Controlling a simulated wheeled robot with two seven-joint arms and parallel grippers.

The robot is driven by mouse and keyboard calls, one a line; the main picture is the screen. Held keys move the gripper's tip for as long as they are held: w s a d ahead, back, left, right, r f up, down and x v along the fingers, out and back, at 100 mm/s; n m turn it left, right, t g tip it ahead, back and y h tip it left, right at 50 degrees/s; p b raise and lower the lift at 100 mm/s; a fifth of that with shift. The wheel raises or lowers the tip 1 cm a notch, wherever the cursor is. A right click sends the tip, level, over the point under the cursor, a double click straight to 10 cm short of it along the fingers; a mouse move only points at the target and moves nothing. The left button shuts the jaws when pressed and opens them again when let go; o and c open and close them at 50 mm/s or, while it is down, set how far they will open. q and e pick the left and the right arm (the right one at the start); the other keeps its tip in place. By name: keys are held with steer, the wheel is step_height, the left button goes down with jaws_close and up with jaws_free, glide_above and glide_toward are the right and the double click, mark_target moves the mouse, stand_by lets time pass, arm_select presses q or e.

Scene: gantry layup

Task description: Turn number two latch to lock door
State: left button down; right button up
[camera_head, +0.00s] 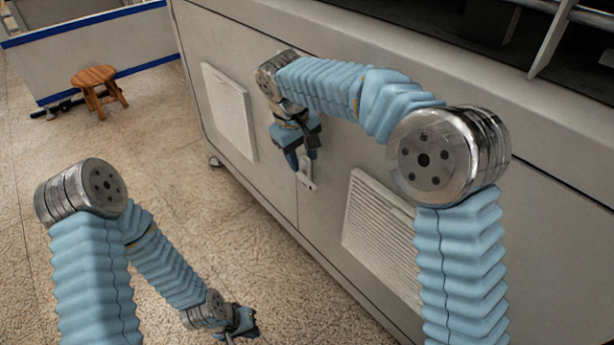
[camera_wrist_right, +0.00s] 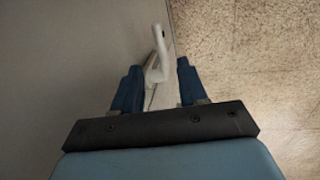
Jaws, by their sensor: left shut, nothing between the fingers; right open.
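A light-coloured latch (camera_head: 307,183) is on the side of the grey machine cabinet, beside a vertical door seam. In the right wrist view the latch (camera_wrist_right: 157,58) shows as a pale curved handle, its lower part between the two finger tips. My right gripper (camera_head: 302,162) is open at the latch, with blue fingers on either side of it in the wrist view (camera_wrist_right: 156,80). I cannot tell whether they touch it. No number is readable on the latch. My left gripper (camera_head: 241,328) is shut and empty, low over the floor, away from the cabinet.
The cabinet door panels (camera_head: 325,205) carry white louvred vents (camera_head: 229,110) on both sides of the latch. A wooden stool (camera_head: 97,82) stands on the speckled floor at the back left, by a low blue-edged partition (camera_head: 100,45). The floor left of the cabinet is mostly clear.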

mark_target(308, 180)
steer(key=f, duration=0.4)
steer(key=d+f, duration=0.1)
steer(key=f, duration=0.2)
steer(key=shift+w+d+f, duration=0.1)
steer(key=shift+w, duration=0.25)
jaws_close()
